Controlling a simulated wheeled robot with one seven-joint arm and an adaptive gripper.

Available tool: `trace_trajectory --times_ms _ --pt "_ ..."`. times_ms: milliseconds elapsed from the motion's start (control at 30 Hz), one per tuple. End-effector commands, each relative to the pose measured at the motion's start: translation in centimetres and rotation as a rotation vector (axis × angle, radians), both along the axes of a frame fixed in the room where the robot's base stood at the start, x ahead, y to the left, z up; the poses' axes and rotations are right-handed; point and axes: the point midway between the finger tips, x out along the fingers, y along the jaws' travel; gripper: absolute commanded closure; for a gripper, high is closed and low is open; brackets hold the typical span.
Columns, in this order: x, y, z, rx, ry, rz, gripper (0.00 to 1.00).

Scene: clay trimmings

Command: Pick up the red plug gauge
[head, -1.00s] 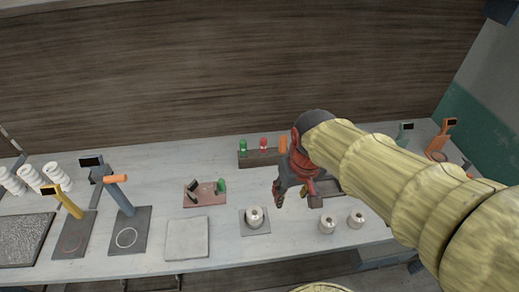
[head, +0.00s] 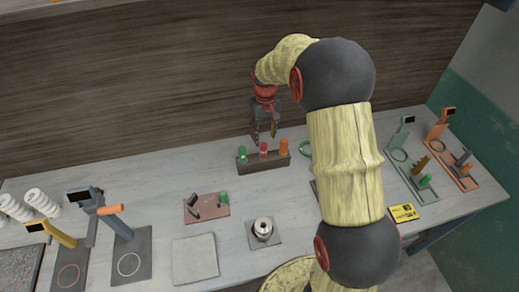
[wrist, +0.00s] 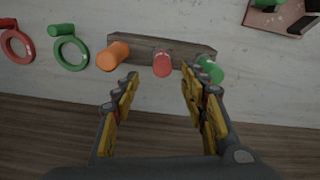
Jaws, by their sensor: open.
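The red plug gauge (head: 263,149) stands in a dark wooden rack (head: 270,163) at the back of the bench, between a green plug gauge (head: 242,153) and an orange plug gauge (head: 283,147). My gripper (head: 264,137) is open and empty, above and close to the rack near the red plug. In the wrist view the red plug (wrist: 162,65) shows just beyond the open fingers (wrist: 158,82), lying between their lines. The orange plug (wrist: 115,55) is left of it and the green plug (wrist: 209,69) is right, near one finger. No contact with the red plug shows.
A green ring (wrist: 71,52) and a red ring (wrist: 15,45) lie beside the rack in the wrist view. A small reddish stand (head: 206,206) and a white spool on a grey pad (head: 263,231) are in front. The wall rises behind the bench.

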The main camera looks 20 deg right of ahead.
Motion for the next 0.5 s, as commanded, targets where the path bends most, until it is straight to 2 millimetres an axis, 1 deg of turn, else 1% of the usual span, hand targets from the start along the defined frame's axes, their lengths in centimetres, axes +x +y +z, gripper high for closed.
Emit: trace_trajectory --times_ms 33,200,367,500 --pt "-0.3 0.1 -0.6 0.002 0.008 0.006 0.56" --pt "-0.3 0.1 -2.4 0.002 0.008 0.009 0.56" --pt "-0.2 0.2 -3.4 0.001 0.006 0.009 0.56" --pt "-0.1 0.4 -5.2 0.002 0.009 0.009 0.56"
